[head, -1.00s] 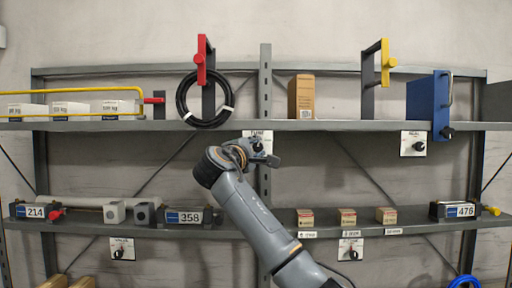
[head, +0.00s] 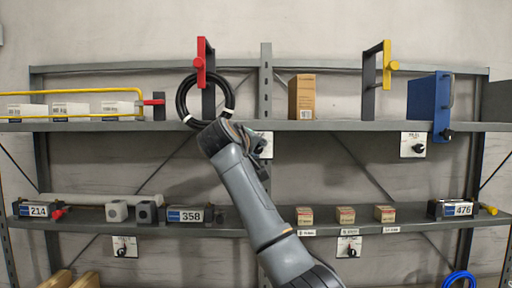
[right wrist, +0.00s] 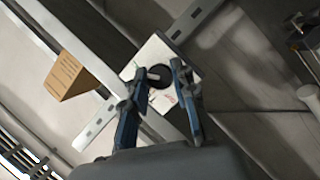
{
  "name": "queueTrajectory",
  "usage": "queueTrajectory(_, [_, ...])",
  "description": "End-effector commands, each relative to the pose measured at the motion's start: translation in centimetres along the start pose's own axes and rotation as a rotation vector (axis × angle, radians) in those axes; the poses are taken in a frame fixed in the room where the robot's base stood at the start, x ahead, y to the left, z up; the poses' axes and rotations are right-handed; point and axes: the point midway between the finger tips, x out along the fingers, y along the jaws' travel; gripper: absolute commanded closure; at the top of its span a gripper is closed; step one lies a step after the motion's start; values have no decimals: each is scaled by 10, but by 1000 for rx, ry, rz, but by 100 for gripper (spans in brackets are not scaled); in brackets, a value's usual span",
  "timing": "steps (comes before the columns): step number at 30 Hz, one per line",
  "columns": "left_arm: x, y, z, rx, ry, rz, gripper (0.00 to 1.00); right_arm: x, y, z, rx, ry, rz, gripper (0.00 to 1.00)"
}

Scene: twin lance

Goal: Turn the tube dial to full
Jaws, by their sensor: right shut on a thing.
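The tube dial is a round black knob (right wrist: 158,76) on a white plate (right wrist: 150,58), seen in the right wrist view. In the head view only the right part of the plate (head: 266,145) shows, beside the middle upright; my right arm hides its lettering and the knob. My right gripper (right wrist: 160,74) has a finger on each side of the knob and is shut on it. In the head view the gripper (head: 250,141) is mostly behind my own wrist. The pointer's setting cannot be read clearly. My left gripper is in neither view.
The black hose coil (head: 184,101) hangs close above my right wrist. A cardboard box (head: 302,97) stands on the upper shelf (head: 340,126). Other dial plates (head: 413,145) sit elsewhere on the rack. Small boxes (head: 345,215) line the lower shelf.

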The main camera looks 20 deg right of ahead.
Motion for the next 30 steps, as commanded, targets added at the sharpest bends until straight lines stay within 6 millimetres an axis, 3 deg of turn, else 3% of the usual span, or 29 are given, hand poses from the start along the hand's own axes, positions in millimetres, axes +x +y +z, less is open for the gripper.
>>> queueTrajectory(21, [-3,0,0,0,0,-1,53,1,-4,2,63,-6,-34,100])
queueTrajectory(22, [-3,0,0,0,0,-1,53,1,-4,2,63,-6,-34,67])
queueTrajectory(24, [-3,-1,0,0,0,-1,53,1,-4,2,63,-6,-34,53])
queueTrajectory(30, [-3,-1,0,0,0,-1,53,1,-2,1,64,-3,-30,50])
